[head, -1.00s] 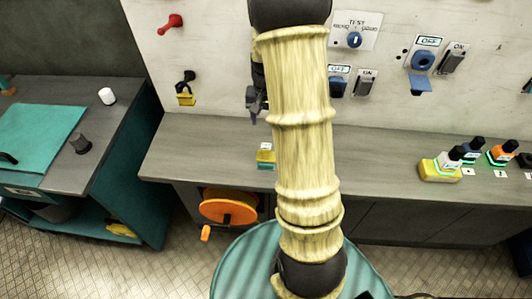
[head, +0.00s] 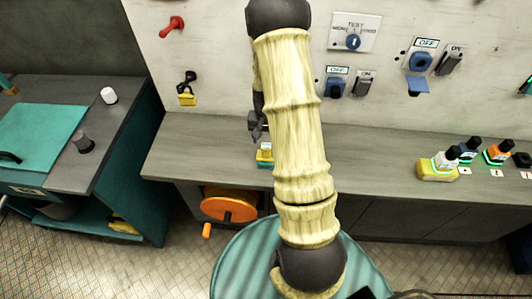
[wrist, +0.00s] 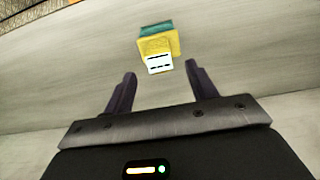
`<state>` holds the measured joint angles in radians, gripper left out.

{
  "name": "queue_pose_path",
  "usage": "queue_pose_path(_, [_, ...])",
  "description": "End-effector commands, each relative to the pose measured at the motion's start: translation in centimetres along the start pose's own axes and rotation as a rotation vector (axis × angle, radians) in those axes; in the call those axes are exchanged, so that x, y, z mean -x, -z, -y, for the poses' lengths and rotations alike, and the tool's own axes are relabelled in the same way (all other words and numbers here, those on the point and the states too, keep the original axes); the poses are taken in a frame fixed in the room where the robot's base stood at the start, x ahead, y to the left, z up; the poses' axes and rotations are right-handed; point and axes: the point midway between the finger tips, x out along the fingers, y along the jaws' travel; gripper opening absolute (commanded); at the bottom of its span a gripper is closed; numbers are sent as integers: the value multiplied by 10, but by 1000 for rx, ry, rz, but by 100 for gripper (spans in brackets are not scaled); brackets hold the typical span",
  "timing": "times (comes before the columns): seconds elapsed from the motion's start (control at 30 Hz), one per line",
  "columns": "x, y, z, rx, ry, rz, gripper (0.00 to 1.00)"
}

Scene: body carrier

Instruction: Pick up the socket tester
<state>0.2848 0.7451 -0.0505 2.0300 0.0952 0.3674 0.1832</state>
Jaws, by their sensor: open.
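A small yellow block with a teal end and a white face with dark slots (wrist: 158,47), which looks like the socket tester, lies on the grey counter. In the head view the block (head: 264,158) is partly hidden by my gripper and arm. My gripper (wrist: 160,82) is open and empty in the wrist view. The block is beyond the fingertips, roughly centred between them, and not touched. In the head view my gripper (head: 258,132) is just above the block, partly behind my arm.
Several small bottles (head: 468,150) and a yellow sponge-like block (head: 436,170) stand on the counter at right. Switches (head: 336,87) and a blue hook (head: 418,86) are on the wall panel. An orange reel (head: 229,205) is below the counter. Counter left of the block is clear.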

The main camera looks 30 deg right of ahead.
Motion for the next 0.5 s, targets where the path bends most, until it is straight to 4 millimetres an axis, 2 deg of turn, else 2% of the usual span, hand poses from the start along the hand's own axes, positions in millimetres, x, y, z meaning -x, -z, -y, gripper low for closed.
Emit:
queue_pose_path(0.3, [-30,-8,1,-1,-1,7,57])
queue_pose_path(0.5, [-48,-7,1,0,-1,2,57])
